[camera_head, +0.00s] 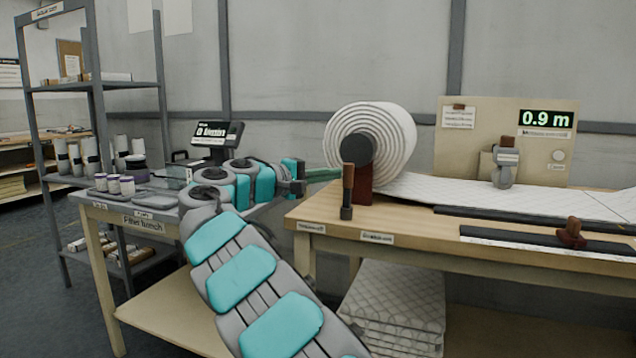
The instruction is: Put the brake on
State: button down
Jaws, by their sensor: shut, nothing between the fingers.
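A lever (348,185) with a brown handle and dark foot stands upright at the front left of the roll bench; it looks like the brake. Behind it, a large roll of white wadding (398,135) sits on a red-brown stand (364,185). My gripper (326,174) is left of the lever at about the height of its handle, with its greenish fingers shut and pointing right. The tips end close to the handle; I cannot tell whether they touch it. Two small labels (376,237) are on the bench edge below, too small to read surely.
Quilted wadding runs right across the bench (415,212), past dark rails (530,240) and a brown knob (571,233). A panel display (546,118) reads 0.9 m. A side bench (150,210) with jars and a small screen (217,134) stands left. Folded wadding (395,300) lies below.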

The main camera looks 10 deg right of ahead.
jog(key=shift+s+d+r+m+y+b, duration=0.2)
jog(key=shift+s+d+m+y+b, duration=0.45)
jog(key=shift+d+m, duration=0.35)
jog(key=shift+s+d+m+y+b, duration=0.7)
jog(key=shift+s+d+m+y, duration=0.05)
jog(key=shift+d+m+y, duration=0.25)
jog(key=shift+a+r, duration=0.1)
